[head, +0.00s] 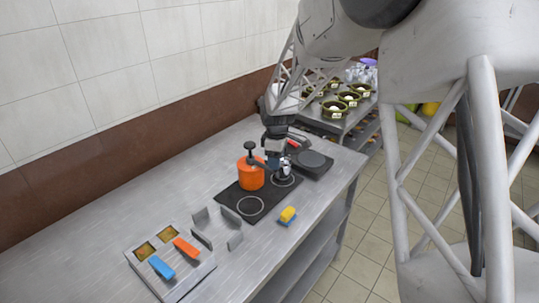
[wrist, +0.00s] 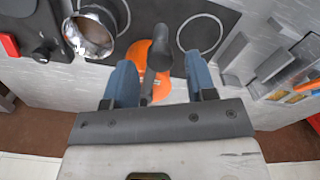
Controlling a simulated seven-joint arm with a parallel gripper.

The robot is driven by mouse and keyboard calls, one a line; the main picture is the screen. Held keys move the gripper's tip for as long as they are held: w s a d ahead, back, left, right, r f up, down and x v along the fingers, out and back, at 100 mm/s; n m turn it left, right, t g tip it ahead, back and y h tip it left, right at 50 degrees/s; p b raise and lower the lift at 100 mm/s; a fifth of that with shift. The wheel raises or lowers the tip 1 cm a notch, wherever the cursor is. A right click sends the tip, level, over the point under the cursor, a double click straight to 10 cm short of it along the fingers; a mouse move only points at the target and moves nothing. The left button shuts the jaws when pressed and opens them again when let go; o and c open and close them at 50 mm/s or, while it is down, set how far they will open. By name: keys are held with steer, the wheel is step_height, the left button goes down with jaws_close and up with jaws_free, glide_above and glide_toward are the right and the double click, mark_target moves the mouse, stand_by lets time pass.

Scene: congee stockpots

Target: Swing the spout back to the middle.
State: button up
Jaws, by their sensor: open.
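No part is clearly recognisable as a spout. An orange pot (head: 251,174) stands on the black cooktop (head: 233,199), with a dark upright knob (head: 250,147) above it. In the wrist view the orange pot (wrist: 158,88) lies partly hidden under a dark bar with a rounded end (wrist: 160,55); I cannot tell whether this bar is the knob, a handle or the spout. My gripper (wrist: 160,70) is open, its blue fingers either side of the bar, without visible contact. In the head view my gripper (head: 272,163) is just right of the pot.
A shiny metal vessel (head: 284,172) stands close to my gripper; it also shows in the wrist view (wrist: 92,34). A black round-topped unit (head: 312,160) is beyond it. A yellow sponge (head: 288,214), grey upright plates (head: 231,217) and a tray (head: 195,277) are nearer. The left counter is clear.

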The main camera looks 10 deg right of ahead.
steer(key=shift+r, duration=2.65)
steer(key=shift+s, duration=0.1)
steer(key=shift+s+d+r, duration=0.1)
steer(key=shift+s+r, duration=0.1)
steer(key=shift+r, duration=0.05)
steer(key=s+d+r+m+t, duration=0.1)
steer(key=s+d+r+m, duration=0.2)
steer(key=s, duration=0.7)
steer(key=s+d+r+m, duration=0.1)
steer(key=s+r+m, duration=0.35)
steer(key=s, duration=0.55)
steer(key=s+d+r+m+t, duration=0.1)
steer(key=s+d+r+m, duration=0.25)
steer(key=s, duration=0.75)
steer(key=s+f+m, duration=0.1)
steer(key=s+m, duration=0.2)
steer(key=s, duration=0.8)
steer(key=shift+t, duration=0.3)
